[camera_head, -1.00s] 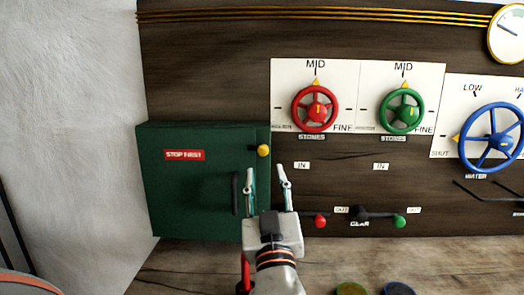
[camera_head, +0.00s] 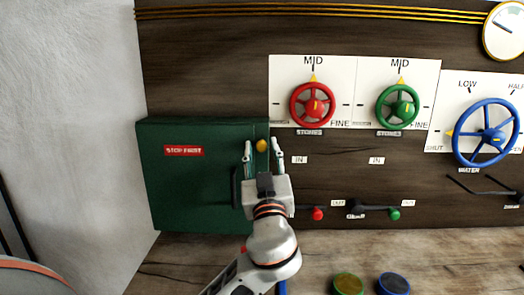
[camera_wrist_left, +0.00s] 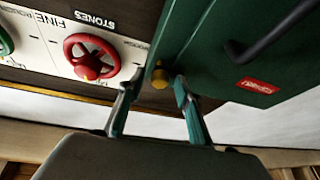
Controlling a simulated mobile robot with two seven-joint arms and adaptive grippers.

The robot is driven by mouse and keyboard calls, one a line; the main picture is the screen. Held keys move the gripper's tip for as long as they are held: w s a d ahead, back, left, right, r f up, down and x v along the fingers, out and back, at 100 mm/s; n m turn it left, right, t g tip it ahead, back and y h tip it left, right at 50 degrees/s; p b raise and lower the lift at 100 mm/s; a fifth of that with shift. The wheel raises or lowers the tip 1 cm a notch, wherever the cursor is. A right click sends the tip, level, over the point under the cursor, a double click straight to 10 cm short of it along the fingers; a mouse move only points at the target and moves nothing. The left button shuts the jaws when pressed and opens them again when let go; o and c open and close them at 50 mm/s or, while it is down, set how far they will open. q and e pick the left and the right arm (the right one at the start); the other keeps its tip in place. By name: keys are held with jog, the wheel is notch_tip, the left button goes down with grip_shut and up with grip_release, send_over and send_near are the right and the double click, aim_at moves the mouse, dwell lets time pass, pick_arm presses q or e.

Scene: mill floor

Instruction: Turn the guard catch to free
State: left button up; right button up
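The guard catch (camera_head: 262,145) is a small round yellow knob at the upper right edge of the green guard box (camera_head: 190,205), which carries a red "STOP FIRST" label (camera_head: 184,150). My left gripper (camera_head: 261,145) is open, with one fingertip on each side of the knob in the head view. In the left wrist view the knob (camera_wrist_left: 160,77) shows between the fingertips (camera_wrist_left: 154,86), with a gap visible at the sides. I cannot tell whether either finger touches it. My right gripper is not in view.
A dark handle (camera_head: 236,188) is on the box, left of my gripper. To the right are a red handwheel (camera_head: 312,105), a green handwheel (camera_head: 397,105) and a blue handwheel (camera_head: 486,132). A gear lever (camera_head: 375,208) is below. Round buttons (camera_head: 348,285) sit on the wooden bench.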

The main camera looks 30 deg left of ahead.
pick_arm(q)
grip_shut()
